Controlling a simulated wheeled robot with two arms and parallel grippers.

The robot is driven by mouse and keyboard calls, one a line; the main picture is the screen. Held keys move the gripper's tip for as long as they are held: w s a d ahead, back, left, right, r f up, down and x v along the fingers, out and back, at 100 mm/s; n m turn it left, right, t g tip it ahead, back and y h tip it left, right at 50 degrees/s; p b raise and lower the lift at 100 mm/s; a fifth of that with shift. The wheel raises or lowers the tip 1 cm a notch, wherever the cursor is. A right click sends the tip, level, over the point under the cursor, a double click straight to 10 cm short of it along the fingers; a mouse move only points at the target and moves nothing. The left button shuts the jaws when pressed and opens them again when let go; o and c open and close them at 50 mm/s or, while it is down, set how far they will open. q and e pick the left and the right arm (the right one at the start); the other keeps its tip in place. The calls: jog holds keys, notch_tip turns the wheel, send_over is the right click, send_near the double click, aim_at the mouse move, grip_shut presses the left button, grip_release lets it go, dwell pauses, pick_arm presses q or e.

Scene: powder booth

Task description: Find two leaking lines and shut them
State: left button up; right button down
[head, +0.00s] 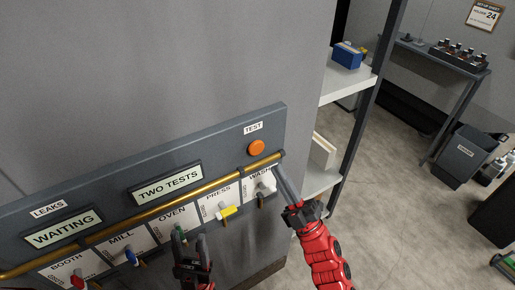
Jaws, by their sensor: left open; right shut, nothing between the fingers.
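A dark wall panel (100,202) carries a LEAKS display (63,230) reading WAITING and a second display (165,183) reading TWO TESTS. An orange button (256,147) sits under a TEST label. Below a brass pipe (150,212) are the red BOOTH valve (77,281), blue MILL valve (131,257), green OVEN valve (179,233), yellow PRESS valve (227,211) and white WASH valve (266,186). My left gripper (191,243) is open just below the OVEN valve, partly hiding it. My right gripper (281,170) is shut and empty, beside the panel's right end near WASH.
A shelf rack (347,84) with a blue box (347,55) stands right of the panel. The floor between rack and bin is clear.

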aim_at(256, 147)
jog(key=shift+w+a+b, duration=0.35)
jog(key=shift+w+a, duration=0.4)
jog(key=shift+w, duration=0.25)
jog(key=shift+w+a+b, duration=0.35)
jog(key=shift+w+a, duration=0.4)
jog(key=shift+w, duration=0.25)
dwell(0.6)
jog(key=shift+w+a+b, duration=0.25)
jog(key=shift+w+b, duration=0.1)
jog(key=shift+b, duration=0.05)
